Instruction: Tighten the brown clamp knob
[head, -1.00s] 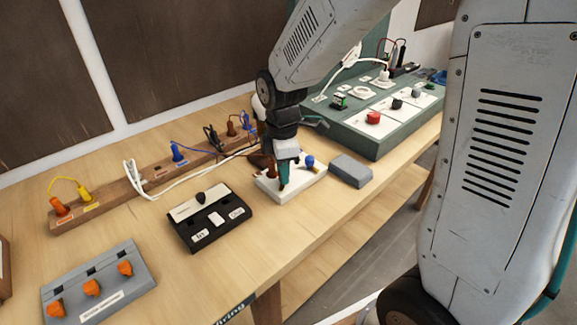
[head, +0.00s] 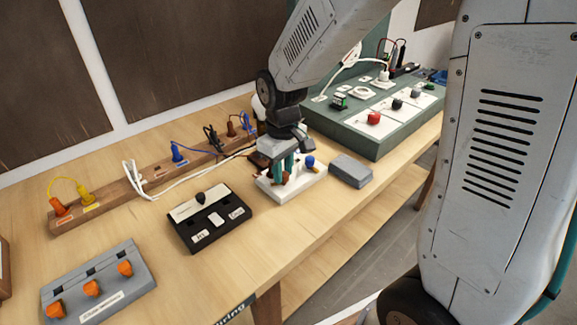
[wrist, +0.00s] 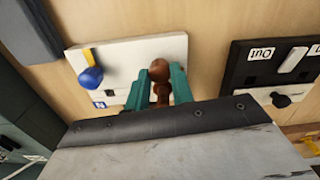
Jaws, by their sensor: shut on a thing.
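The brown clamp knob (wrist: 159,72) stands on a white block (wrist: 118,58) between the two teal fingers of my gripper (wrist: 158,88) in the wrist view. My gripper (head: 284,170) is shut on the knob and reaches down to the white block (head: 306,186) in the head view. A blue knob (wrist: 91,77) with a yellow label strip sits on the same block beside the brown one; it also shows in the head view (head: 310,161). The lower part of the brown knob is partly hidden by my fingers and wrist.
A black box (head: 210,222) lies left of the white block. A grey block (head: 351,170) lies to its right. A wooden strip with coloured plugs (head: 120,202) runs behind. A green panel (head: 375,141) with a red knob stands at the right. Bare table lies in front.

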